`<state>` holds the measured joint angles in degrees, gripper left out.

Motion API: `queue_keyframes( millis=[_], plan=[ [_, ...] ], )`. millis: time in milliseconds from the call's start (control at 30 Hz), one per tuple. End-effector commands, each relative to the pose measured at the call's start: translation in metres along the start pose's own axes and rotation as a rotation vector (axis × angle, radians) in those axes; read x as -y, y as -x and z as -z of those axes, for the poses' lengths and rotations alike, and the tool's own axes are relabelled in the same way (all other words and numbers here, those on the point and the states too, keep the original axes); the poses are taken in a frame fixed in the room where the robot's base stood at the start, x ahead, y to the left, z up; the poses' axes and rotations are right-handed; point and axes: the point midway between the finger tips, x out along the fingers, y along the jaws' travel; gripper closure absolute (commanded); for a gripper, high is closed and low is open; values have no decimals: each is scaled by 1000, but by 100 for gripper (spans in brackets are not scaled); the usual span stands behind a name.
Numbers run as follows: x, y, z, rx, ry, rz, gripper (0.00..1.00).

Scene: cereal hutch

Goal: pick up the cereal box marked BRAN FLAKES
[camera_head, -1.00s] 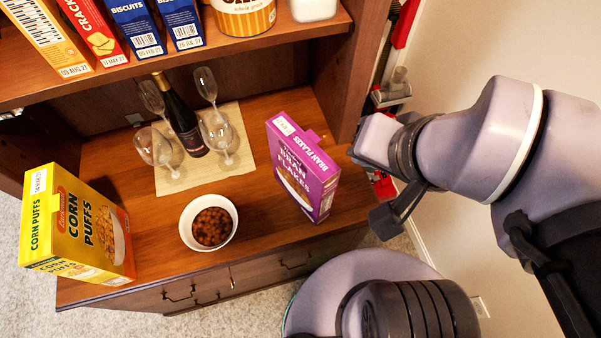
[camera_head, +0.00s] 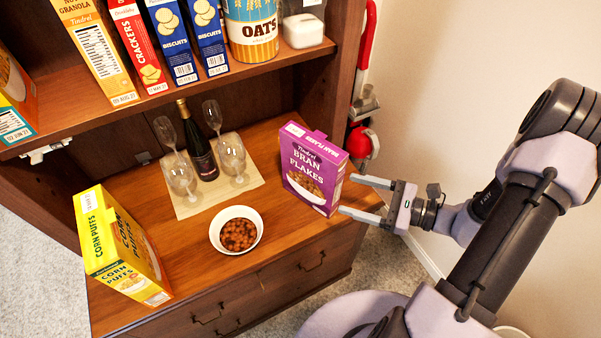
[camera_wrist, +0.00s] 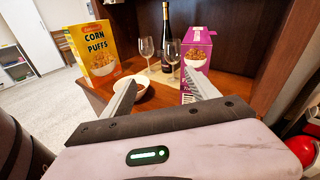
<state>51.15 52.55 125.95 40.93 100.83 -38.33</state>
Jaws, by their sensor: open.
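The purple BRAN FLAKES box (camera_head: 312,168) stands upright at the right end of the wooden counter, its labelled front facing the room. In the wrist view the purple box (camera_wrist: 195,56) stands ahead, beyond the right finger, whose tip overlaps its lower part in the picture. My gripper (camera_head: 349,195) is open, with nothing between its fingers. In the head view its fingers point left at the box's right side, the tips close to it. I cannot tell whether they touch. In the wrist view my gripper (camera_wrist: 161,85) shows both fingers spread.
A bowl of cereal (camera_head: 236,230) sits left of the box. Several wine glasses and a dark bottle (camera_head: 198,145) stand on a mat behind. A yellow CORN PUFFS box (camera_head: 118,245) is at the left. A shelf with boxes hangs above; a red extinguisher (camera_head: 362,142) is right of the hutch.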

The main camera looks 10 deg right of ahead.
Motion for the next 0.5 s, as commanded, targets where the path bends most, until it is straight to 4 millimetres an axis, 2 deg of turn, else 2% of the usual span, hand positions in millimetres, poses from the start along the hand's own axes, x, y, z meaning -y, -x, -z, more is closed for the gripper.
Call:
queue_keyframes(
  millis=[100, 233, 333, 500],
  plan=[
    [13, 19, 34, 62, -108, 180, 31],
    [20, 28, 54, 94, -162, 287, 31],
    [26, 11, 57, 97, -168, 294, 31],
    [39, -38, 53, 96, -165, 289, 31]
  ],
)
